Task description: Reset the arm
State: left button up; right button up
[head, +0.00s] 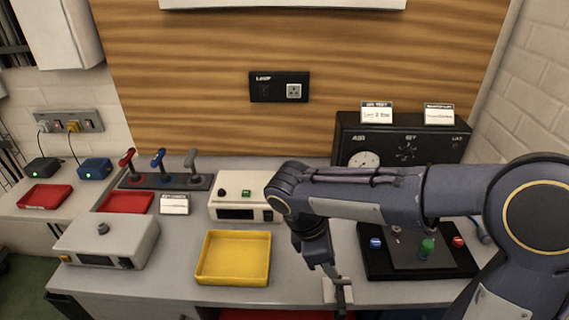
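My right arm comes in from the right across the bench, bent, with its gripper (341,290) pointing down near the bench's front edge. The gripper is just right of the yellow tray (205,274) and left of the black panel. Its fingers are small and dark here, and I cannot tell whether they are open or hold anything. A small pale piece (328,291) shows right at the fingers, partly hidden. My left gripper is not in view.
A black panel (376,270) with blue, green and red knobs lies under my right forearm. A black gauge box (348,128) stands behind the arm. Beige (222,209) and grey (75,240) boxes, red trays (125,202) and three levers (160,160) occupy the left.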

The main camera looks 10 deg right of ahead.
jog(key=s+d+r+m+t+y, duration=0.1)
jog(key=s+d+m+t+y, duration=0.2)
jog(key=s+m, duration=1)
jog(key=m+t+y, duration=0.3)
jog(key=m+y, duration=0.1)
jog(key=y, duration=0.1)
jog(key=shift+r+t, duration=0.3)
jog(key=shift+r, duration=0.1)
